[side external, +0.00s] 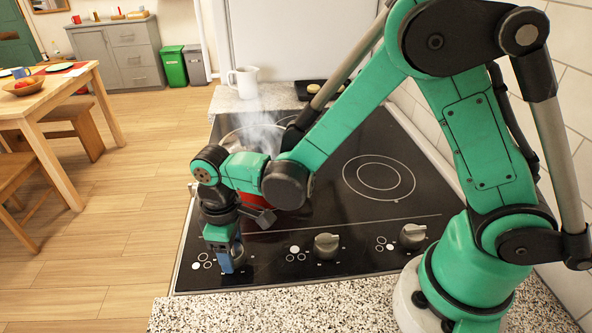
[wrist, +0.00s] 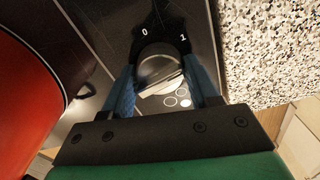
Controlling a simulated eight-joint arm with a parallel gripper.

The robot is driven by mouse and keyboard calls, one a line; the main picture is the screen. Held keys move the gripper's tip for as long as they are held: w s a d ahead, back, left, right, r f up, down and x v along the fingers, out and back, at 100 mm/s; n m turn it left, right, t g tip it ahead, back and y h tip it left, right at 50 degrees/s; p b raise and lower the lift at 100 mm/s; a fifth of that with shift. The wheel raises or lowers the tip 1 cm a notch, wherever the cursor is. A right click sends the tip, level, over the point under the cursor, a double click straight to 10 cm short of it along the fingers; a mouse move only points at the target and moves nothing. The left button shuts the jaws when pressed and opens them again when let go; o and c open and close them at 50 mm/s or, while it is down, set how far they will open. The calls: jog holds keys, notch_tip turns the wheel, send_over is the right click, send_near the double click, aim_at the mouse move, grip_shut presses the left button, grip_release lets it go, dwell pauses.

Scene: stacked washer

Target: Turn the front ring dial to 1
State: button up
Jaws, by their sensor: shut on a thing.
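My gripper (side external: 229,262) points down at the front left of the black hob (side external: 300,215), over the leftmost dial. In the wrist view, its blue fingers (wrist: 160,80) stand on either side of a round silver dial (wrist: 157,66) with a raised grip bar, and are shut on it. The marks 0 and 1 (wrist: 183,38) show beyond the dial, with 0 to the left of 1. The bar lies slanted between the fingers; which mark it points to is unclear. A ring symbol (wrist: 178,99) with one filled circle is partly visible beside the dial.
A red pot (side external: 262,212), steaming, stands close behind my gripper; it fills the left of the wrist view (wrist: 30,95). Two more dials, a middle one (side external: 326,246) and a right one (side external: 412,236), sit along the front. A white jug (side external: 244,82) stands beyond the hob.

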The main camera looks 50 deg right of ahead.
jog(key=shift+n, duration=2)
jog(key=o, duration=1.3)
jog(key=shift+r, duration=0.15)
jog(key=shift+r, duration=2.7)
